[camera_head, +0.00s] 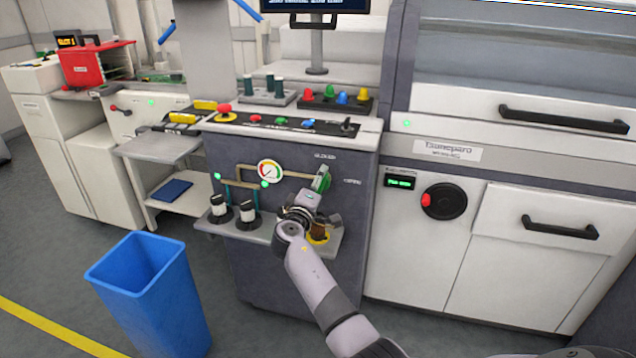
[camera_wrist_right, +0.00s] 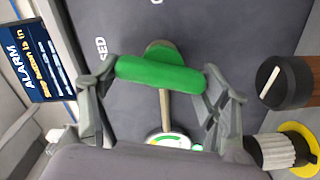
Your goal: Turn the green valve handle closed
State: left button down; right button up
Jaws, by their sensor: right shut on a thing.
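The green valve handle (camera_head: 322,180) sits on the front of the dark grey cabinet, at the right end of a tan pipe. My right gripper (camera_head: 312,191) is in front of it, partly covering its lower side. In the right wrist view the handle (camera_wrist_right: 160,74) lies between the two fingers of my right gripper (camera_wrist_right: 158,79), which is shut on it. The handle's bar lies across the pipe (camera_wrist_right: 166,107). Part of a label ending in "SED" shows beside it. My left gripper is not in view.
A round gauge (camera_head: 269,171) sits on the pipe. Bottles (camera_head: 247,211) stand on a low shelf (camera_head: 335,243) below. A blue bin (camera_head: 150,291) stands on the floor at left. A screen (camera_wrist_right: 37,62) reads "ALARM". A white machine (camera_head: 530,243) stands at right.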

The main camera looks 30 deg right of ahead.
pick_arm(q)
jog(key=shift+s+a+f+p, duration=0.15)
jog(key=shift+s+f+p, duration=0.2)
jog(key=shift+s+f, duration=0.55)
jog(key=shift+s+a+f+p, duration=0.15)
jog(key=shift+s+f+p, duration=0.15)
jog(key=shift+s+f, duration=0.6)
pick_arm(e)
jog(key=shift+w+n, duration=0.1)
jog(key=shift+n, duration=1.8)
jog(key=o, duration=1.2)
jog(key=shift+f, duration=0.1)
jog(key=shift+c, duration=0.2)
jog(key=shift+a, duration=0.1)
jog(key=v, duration=1.2)
